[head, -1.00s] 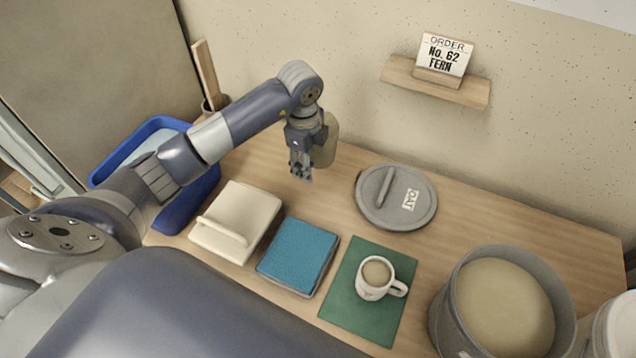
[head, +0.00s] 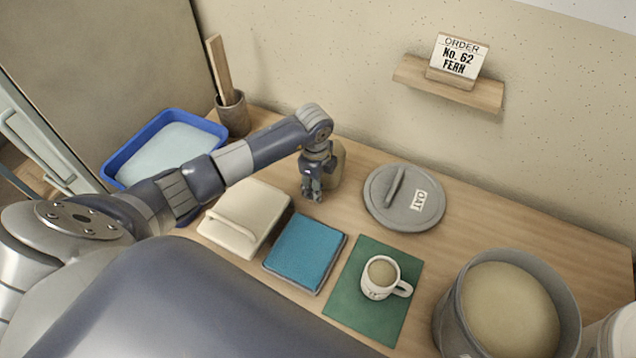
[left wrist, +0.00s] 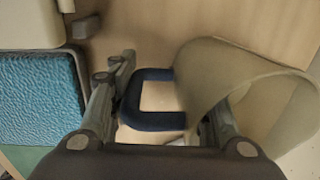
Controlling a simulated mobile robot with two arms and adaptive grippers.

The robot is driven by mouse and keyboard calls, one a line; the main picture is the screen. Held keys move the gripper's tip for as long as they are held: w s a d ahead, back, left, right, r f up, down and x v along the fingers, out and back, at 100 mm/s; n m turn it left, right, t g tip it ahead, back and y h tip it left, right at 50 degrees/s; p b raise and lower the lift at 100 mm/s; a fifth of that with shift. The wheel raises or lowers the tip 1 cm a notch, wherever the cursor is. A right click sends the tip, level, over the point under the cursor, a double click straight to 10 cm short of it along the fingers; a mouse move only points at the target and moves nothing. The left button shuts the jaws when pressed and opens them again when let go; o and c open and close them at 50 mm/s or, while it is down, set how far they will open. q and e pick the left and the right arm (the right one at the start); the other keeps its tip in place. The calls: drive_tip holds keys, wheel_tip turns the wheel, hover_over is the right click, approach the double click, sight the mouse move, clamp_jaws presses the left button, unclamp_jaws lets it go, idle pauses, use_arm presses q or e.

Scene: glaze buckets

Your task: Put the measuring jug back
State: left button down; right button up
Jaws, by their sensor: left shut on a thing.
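The measuring jug (head: 337,166) is a beige cylinder behind my left gripper (head: 312,191) in the head view, near the back of the table. In the left wrist view its beige body (left wrist: 225,75) is on the right, and its dark blue square handle (left wrist: 151,75) lies between the fingers of my left gripper (left wrist: 158,115). The left gripper is shut on the jug by its handle. The arm hides part of the jug in the head view. I cannot tell if its base touches the table. My right gripper is not in view.
A grey lid marked OAT (head: 390,205) lies right of the jug. In front are a cream block (head: 240,222), a blue pad (head: 305,253) and a white mug (head: 378,288) on a green mat (head: 350,315). A blue tray (head: 120,160) is left, a large bucket (head: 450,310) right.

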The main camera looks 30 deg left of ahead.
use_arm(q)
drive_tip(key=c, duration=0.9)
unclamp_jaws()
drive_tip(key=shift+f, duration=0.1)
drive_tip(key=shift+o, duration=0.2)
drive_tip(key=shift+r, duration=0.4)
drive_tip(key=r, duration=0.7)
drive_tip(key=s+r, duration=0.1)
drive_tip(key=r, duration=0.3)
drive_tip(key=shift+r, duration=0.25)
drive_tip(key=shift+s, duration=0.1)
